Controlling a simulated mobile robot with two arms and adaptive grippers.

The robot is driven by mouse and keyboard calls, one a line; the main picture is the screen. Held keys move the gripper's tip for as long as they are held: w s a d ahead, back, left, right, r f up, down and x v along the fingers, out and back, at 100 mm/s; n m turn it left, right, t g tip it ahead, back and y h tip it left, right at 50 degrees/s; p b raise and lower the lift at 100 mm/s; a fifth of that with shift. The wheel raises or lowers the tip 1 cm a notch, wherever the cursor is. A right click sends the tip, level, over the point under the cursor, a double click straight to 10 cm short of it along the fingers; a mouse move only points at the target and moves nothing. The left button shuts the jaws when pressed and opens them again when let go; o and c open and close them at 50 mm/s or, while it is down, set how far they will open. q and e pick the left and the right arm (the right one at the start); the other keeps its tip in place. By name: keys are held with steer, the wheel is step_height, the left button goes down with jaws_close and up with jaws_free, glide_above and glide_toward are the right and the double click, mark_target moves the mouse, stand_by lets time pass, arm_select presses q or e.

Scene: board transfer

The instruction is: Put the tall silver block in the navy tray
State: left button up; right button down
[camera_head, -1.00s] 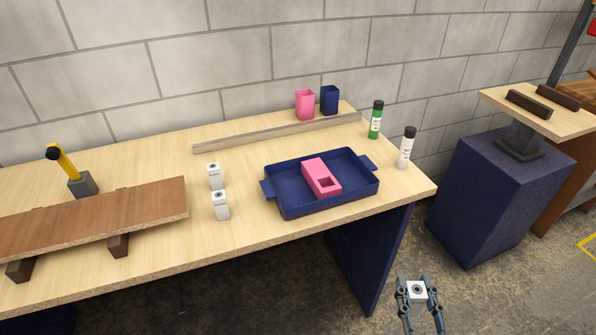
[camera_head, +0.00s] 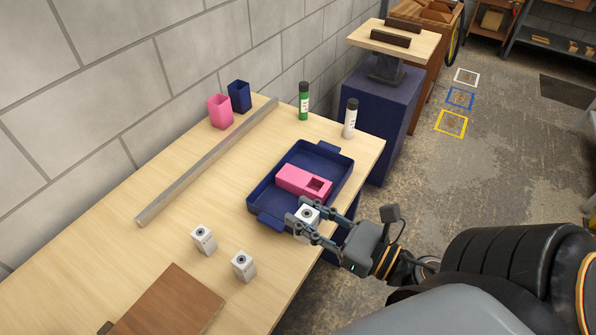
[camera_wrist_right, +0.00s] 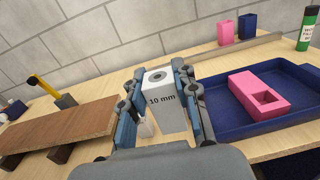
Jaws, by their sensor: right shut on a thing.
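My right gripper (camera_head: 306,219) is shut on a tall silver block (camera_head: 307,213) with a round hole in its top. In the right wrist view the held block (camera_wrist_right: 163,103) is upright between the fingers (camera_wrist_right: 164,98) and reads "10 mm". The navy tray (camera_head: 270,220) is on the table, with a pink block (camera_head: 291,178) with a square opening lying inside it. In the head view the held block is by the tray's near edge; in the wrist view the tray (camera_wrist_right: 297,135) is to its right. My left gripper is not in view.
Two similar small blocks (camera_head: 203,239) (camera_head: 243,265) stand left of the tray. A green bottle (camera_head: 304,101) and a white bottle (camera_head: 350,118) stand beyond it. A metal bar (camera_head: 205,165), pink cup (camera_head: 220,111) and navy cup (camera_head: 239,96) are along the wall side. A brown board (camera_head: 170,305) is at the front.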

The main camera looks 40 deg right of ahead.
steer(key=shift+s+d+r+g+y, duration=0.2)
steer(key=shift+s+r+g+y, duration=0.1)
steer(key=shift+s+r, duration=0.25)
steer(key=shift+d+n, duration=0.15)
steer(key=shift+n, duration=0.15)
steer(key=w+d+f+b, duration=0.2)
steer(key=w+f, duration=0.1)
steer(key=w, duration=0.1)
steer(key=w+d+f+b, duration=0.1)
steer(key=w+f+b, duration=0.1)
steer(key=w+f, duration=0.1)
steer(key=w+d+f+b, duration=0.2)
steer(key=w+f, duration=0.1)
steer(key=w, duration=0.2)
steer(key=shift+w+d+f, duration=0.25)
steer(key=shift+d+f, duration=0.05)
steer(key=shift+f, duration=0.05)
steer(key=shift+f+b, duration=0.55)
steer(key=shift+f, duration=1.05)
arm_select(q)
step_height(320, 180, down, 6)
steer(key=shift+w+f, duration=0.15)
